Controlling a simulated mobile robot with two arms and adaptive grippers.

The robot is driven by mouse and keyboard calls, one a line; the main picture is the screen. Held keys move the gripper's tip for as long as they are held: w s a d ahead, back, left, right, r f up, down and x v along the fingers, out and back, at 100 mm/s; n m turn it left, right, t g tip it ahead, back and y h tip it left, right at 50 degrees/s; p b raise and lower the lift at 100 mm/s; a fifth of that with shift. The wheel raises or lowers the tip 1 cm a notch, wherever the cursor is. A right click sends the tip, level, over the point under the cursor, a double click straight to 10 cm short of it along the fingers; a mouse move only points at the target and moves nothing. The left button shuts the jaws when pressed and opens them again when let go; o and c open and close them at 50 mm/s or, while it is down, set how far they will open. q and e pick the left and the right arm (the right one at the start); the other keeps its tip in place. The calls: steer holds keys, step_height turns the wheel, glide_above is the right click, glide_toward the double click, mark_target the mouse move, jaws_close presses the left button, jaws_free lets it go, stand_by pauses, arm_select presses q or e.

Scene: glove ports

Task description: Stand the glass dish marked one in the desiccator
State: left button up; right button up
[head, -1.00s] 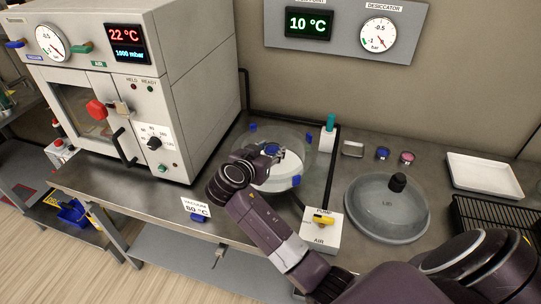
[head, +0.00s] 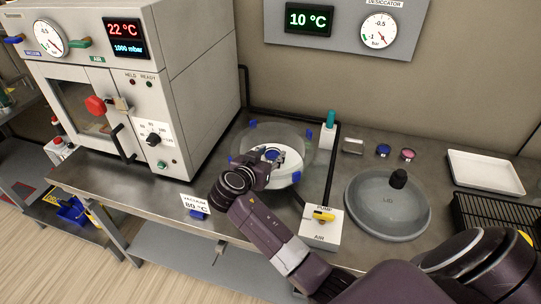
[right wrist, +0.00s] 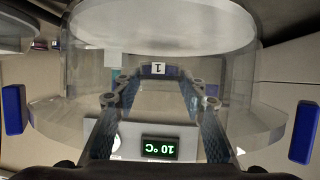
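The glass dish marked one (right wrist: 158,69) shows its "1" label between the fingertips in the right wrist view. It is small, with dark blue contents, and in the head view it is partly hidden by the fingers. My right gripper (head: 272,156) reaches over the open desiccator (head: 296,142), a wide clear glass bowl with a white plate inside and blue clips around it. The fingers (right wrist: 160,88) lie on both sides of the dish and appear to grip it. Whether the dish touches the plate is unclear. My left gripper is out of view.
The desiccator's glass lid (head: 388,212) lies on the bench to the right. A valve box with a yellow handle (head: 321,215) stands close in front, and a vacuum oven (head: 150,90) stands left. Two small dishes (head: 383,150) and a white tray (head: 484,172) lie further right.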

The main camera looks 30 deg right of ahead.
steer(key=o, duration=0.4)
steer(key=shift+s+f, duration=0.1)
steer(key=shift+f, duration=0.25)
steer(key=shift+a+f, duration=0.1)
steer(key=shift+r+p, duration=0.45)
steer(key=shift+p, duration=0.1)
steer(key=shift+a+r, duration=0.15)
steer(key=shift+a, duration=0.05)
steer(key=b+v, duration=0.1)
steer(key=v, duration=0.9)
steer(key=shift+s+a+r+b, duration=0.1)
steer(key=shift+r+b, duration=0.2)
steer(key=shift+b, duration=0.1)
steer(key=shift+s+a+r, duration=0.35)
steer(key=shift+a, duration=0.05)
